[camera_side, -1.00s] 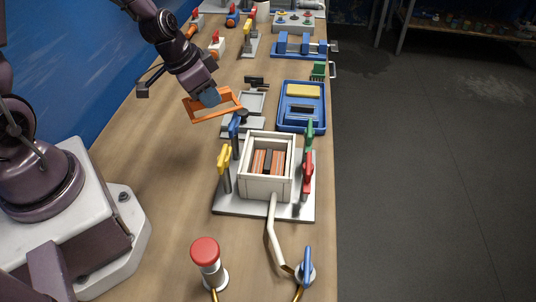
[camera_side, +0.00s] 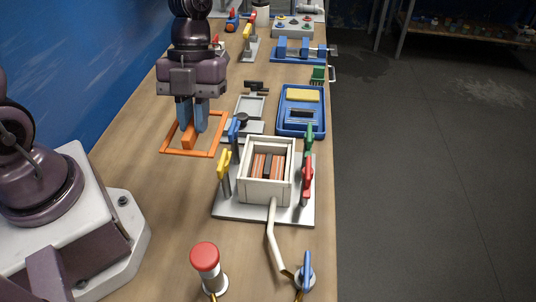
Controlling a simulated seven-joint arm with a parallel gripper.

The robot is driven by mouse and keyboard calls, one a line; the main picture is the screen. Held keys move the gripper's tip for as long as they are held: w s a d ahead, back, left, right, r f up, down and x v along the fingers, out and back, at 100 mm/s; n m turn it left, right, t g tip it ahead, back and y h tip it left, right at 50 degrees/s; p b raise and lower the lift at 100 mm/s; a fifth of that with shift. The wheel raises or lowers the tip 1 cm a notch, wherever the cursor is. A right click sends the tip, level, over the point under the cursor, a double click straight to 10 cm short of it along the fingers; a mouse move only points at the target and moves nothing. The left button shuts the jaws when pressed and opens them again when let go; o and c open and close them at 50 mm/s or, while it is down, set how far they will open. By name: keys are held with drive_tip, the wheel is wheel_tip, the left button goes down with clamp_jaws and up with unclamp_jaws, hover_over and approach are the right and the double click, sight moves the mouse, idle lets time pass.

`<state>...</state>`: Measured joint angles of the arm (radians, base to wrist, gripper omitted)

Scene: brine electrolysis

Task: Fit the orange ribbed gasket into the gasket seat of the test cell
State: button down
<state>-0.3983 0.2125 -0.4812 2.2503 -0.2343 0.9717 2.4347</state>
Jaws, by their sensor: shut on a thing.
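The orange gasket (camera_side: 175,152) is a thin square frame with a raised block on it, held roughly level over or on the bench left of the test cell. Its ribs are too small to make out. My gripper (camera_side: 190,128) points down with its blue fingers shut on the gasket's orange block. I cannot tell whether the gasket touches the bench. The test cell (camera_side: 266,196) is an open cream box on a grey base plate, with orange and dark plates inside. Its gasket seat is not clearly distinguishable from its rim.
Yellow (camera_side: 223,165), blue (camera_side: 234,132), green (camera_side: 309,135) and red (camera_side: 307,175) handled clamps stand around the cell. A blue tray (camera_side: 283,127) with a yellow block lies behind it. A red button (camera_side: 205,256) and a bent pipe (camera_side: 276,245) are in front. The bench is clear at left.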

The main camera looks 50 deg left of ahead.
drive_tip(key=w+d+f, duration=0.2)
drive_tip(key=w+f, duration=0.2)
drive_tip(key=w, duration=0.4)
hover_over(267, 166)
drive_tip(key=a, duration=0.1)
wheel_tip(267, 166, down, 5)
drive_tip(key=shift+w+r, duration=0.1)
drive_tip(key=shift+r, duration=0.1)
drive_tip(key=shift+w+f, duration=0.35)
drive_tip(key=shift+f, duration=0.05)
drive_tip(key=shift+w+f, duration=0.1)
drive_tip(key=shift+f, duration=1.45)
drive_tip(key=shift+f, duration=0.15)
drive_tip(key=c, duration=1.1)
unclamp_jaws()
